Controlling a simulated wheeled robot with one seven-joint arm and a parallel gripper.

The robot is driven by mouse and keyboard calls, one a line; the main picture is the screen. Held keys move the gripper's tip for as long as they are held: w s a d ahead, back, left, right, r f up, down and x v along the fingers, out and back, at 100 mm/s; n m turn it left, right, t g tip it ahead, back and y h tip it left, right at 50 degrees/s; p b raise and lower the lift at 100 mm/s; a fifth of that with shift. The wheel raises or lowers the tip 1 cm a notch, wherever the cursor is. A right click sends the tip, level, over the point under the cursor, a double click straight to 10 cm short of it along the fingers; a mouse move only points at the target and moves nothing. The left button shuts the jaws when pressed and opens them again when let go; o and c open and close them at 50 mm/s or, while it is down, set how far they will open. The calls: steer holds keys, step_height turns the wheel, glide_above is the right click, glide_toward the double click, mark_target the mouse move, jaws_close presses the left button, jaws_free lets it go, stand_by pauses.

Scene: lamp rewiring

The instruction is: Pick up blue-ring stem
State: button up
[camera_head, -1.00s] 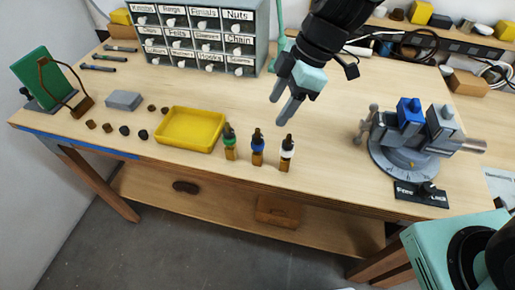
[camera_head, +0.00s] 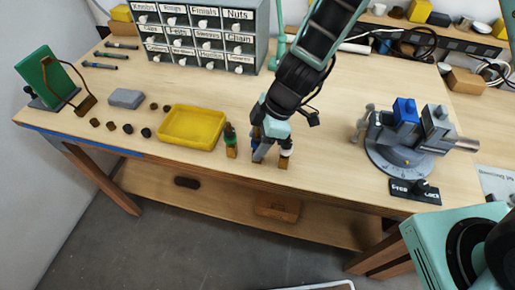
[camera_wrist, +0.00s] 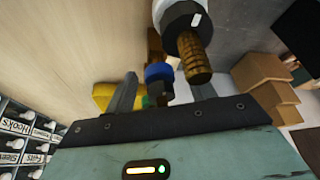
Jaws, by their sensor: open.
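The blue-ring stem (camera_wrist: 158,72) stands upright between my gripper's fingers (camera_wrist: 163,90) in the wrist view, with clear space on both sides. My gripper (camera_head: 262,148) is open and low over the front edge of the bench in the head view, where it hides most of this stem. The green-ring stem (camera_head: 231,142) stands just left of my gripper. The white-ring stem (camera_head: 284,158) stands just right of it, and in the wrist view (camera_wrist: 185,38) it looms large close to one finger; I cannot tell whether they touch.
A yellow tray (camera_head: 192,126) lies left of the stems. A round grey fixture (camera_head: 400,150) with a blue block stands to the right. A labelled drawer cabinet (camera_head: 197,35) stands at the back. Bare bench lies between my gripper and the fixture.

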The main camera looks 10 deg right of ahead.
steer(key=shift+f, duration=0.1)
steer(key=shift+a, duration=0.1)
jaws_close()
